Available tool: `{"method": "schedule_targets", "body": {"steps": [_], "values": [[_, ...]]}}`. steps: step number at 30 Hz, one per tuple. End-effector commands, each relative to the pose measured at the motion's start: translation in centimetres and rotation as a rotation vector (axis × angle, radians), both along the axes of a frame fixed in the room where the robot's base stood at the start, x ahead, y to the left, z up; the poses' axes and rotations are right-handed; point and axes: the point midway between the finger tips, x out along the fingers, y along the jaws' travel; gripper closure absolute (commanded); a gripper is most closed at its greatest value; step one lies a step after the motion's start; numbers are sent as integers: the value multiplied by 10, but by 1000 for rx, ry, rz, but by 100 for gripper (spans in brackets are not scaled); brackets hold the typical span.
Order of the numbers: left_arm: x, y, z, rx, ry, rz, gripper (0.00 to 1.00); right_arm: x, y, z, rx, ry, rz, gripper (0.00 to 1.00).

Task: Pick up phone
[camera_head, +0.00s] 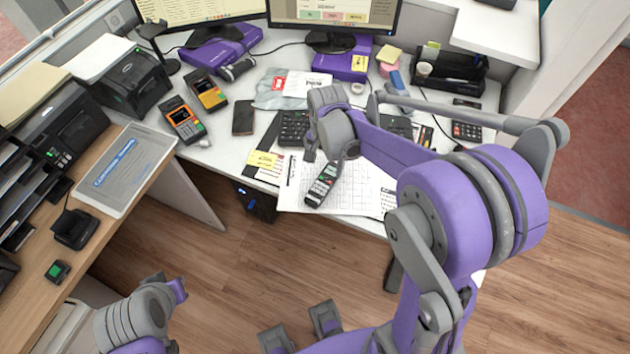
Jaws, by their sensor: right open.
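A black handset with a keypad and a small screen (321,186) lies tilted on the printed sheets at the desk's front edge. A flat black smartphone (243,117) lies further left on the desk. My right gripper (331,154) points down just above the upper end of the handset. Its jaws are open, and I cannot tell whether they touch the handset. My left arm shows at the lower left (135,318). Grey finger-like parts show at the bottom centre; I cannot tell whether they are my left gripper.
Two card terminals (181,120) stand left of the smartphone. A black printer (133,80) stands at the left, and monitors stand at the back. The wooden floor in front is mostly clear.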

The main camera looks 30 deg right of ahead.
Motion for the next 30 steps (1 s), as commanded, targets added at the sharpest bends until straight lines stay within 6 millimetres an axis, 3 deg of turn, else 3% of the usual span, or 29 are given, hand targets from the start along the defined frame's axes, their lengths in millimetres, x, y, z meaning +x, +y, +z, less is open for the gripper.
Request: {"method": "schedule_targets", "body": {"steps": [3,11,19,29,30], "values": [[-1,0,-3,0,2,0,100,0,0,-22,0,0,2,0],[-1,0,-5,0,2,0,100,0,0,-43,0,-1,3,0],[-2,0,-6,0,3,0,100,-1,-1,-82,0,-1,4,0],[-2,0,-7,0,3,0,100,-1,-1,-89,0,-2,4,0],[-2,0,-7,0,3,0,100,-1,-1,-89,0,-2,4,7]]}}
